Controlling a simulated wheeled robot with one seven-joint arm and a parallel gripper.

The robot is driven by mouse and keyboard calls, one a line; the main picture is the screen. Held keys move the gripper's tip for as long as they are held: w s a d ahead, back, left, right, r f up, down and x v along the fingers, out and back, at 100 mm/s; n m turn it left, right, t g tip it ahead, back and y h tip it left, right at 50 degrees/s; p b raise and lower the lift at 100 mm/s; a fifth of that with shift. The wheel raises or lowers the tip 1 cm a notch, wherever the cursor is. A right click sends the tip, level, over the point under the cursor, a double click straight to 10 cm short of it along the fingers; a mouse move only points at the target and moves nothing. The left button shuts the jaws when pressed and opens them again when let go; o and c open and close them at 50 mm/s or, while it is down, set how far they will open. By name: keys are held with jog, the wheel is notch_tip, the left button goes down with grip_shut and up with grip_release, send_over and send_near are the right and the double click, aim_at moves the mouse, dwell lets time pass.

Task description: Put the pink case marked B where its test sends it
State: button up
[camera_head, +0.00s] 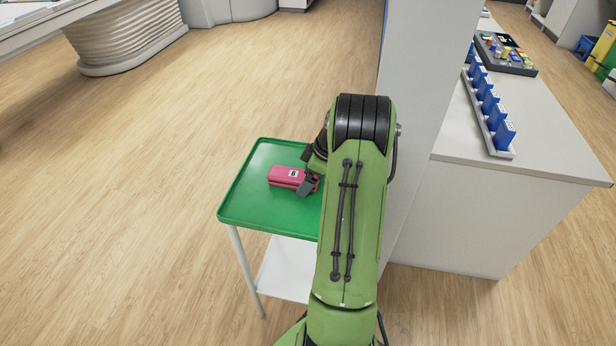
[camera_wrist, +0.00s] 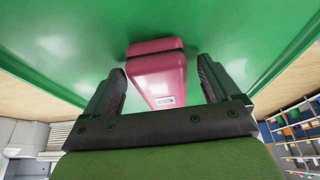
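The pink case (camera_head: 284,180) lies on the green tray (camera_head: 240,207) of a small stand. A small pale label with dark marks shows on it, too small to read. My gripper (camera_head: 312,180) is at the right end of the case, partly hidden by my green arm. In the wrist view, the case (camera_wrist: 158,74) lies between the two fingers of my gripper (camera_wrist: 162,80). The fingers are apart, with a visible gap on the right side of the case, so the gripper is open. The left finger is very near the case; contact cannot be told.
A white counter (camera_head: 463,140) at right carries a row of blue holders (camera_head: 487,105) and a dark tray of colored items (camera_head: 505,54). A tall white panel (camera_head: 425,80) stands between counter and stand. Wood floor left of the stand is clear.

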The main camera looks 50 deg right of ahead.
jog(key=p+v, duration=0.4)
jog(key=v, duration=0.8)
jog(key=w+a+r+m+h, duration=0.15)
jog(key=a+r, duration=0.35)
jog(key=a, duration=0.5)
jog(key=w+a+r, duration=0.2)
jog(key=a+r, duration=0.4)
jog(key=a, duration=0.3)
jog(key=s+a+r+m, duration=0.25)
jog(key=s+a, duration=0.35)
jog(key=a, duration=0.5)
jog(key=s+a+f+m+t, duration=0.1)
jog(key=s+a, duration=0.4)
jog(key=s, duration=0.5)
jog(key=shift+s+f+t, duration=0.2)
jog(key=shift+f+t, duration=0.1)
jog(key=shift+f, duration=0.3)
jog(key=shift+h, duration=0.25)
